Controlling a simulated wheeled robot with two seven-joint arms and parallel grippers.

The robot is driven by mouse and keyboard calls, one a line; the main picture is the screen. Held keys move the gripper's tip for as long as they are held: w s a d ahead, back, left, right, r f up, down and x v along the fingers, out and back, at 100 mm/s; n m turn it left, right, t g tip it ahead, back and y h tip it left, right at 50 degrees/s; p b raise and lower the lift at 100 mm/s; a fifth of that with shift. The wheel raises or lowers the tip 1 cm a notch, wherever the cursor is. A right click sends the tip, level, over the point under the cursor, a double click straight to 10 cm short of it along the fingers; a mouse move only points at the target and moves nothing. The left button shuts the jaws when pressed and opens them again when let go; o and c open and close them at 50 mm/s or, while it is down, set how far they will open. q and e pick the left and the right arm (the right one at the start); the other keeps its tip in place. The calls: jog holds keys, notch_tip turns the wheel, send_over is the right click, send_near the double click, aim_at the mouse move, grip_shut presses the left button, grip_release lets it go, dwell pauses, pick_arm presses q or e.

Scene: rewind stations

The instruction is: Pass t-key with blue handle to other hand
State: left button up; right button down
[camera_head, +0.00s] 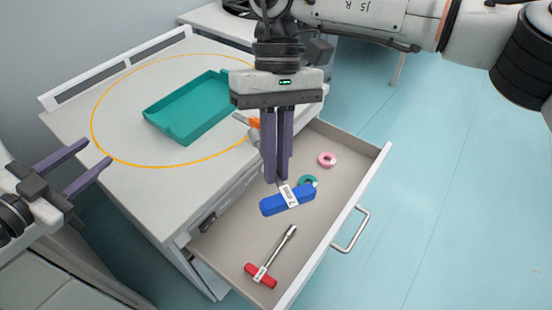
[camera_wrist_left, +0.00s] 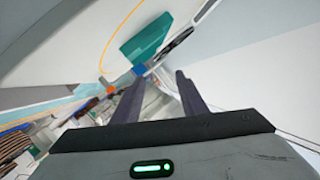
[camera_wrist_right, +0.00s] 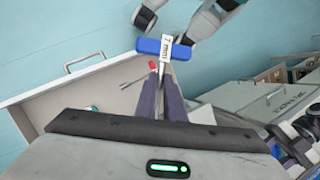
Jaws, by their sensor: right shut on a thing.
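The t-key with blue handle (camera_head: 287,200) is in my right gripper (camera_head: 277,180), which is shut on it above the open drawer. Its blue handle, with a white label, hangs below the fingertips in the head view. In the right wrist view the handle (camera_wrist_right: 165,48) lies crosswise just beyond the fingertips, with the label reading 7 mm. My left gripper (camera_head: 98,160) is open and empty at the left, beside the cabinet and well apart from the t-key. In the left wrist view its two fingers (camera_wrist_left: 155,80) are spread apart.
The open drawer (camera_head: 225,245) holds a red-handled t-key (camera_head: 262,275), a pink ring (camera_head: 327,159) and a green ring (camera_head: 308,181). A teal tray (camera_head: 190,108) stands on the cabinet top inside an orange circle. The drawer handle (camera_head: 352,232) sticks out in front.

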pick_arm(q)
jog(key=s+f+n+g+y, duration=0.1)
jog(key=s+f+n+g, duration=0.15)
jog(key=s+f, duration=0.45)
jog(key=s+f+n+g+y, duration=0.1)
jog(key=s+f+n, duration=0.3)
jog(key=f, duration=0.5)
jog(key=s+d+f+n+g, duration=0.1)
jog(key=s+d+f+g, duration=0.1)
jog(key=s+d+f, duration=0.6)
jog(key=d+f, duration=0.4)
jog(key=d, duration=0.9)
jog(key=shift+w+d, duration=0.2)
jog(key=shift+w, duration=0.2)
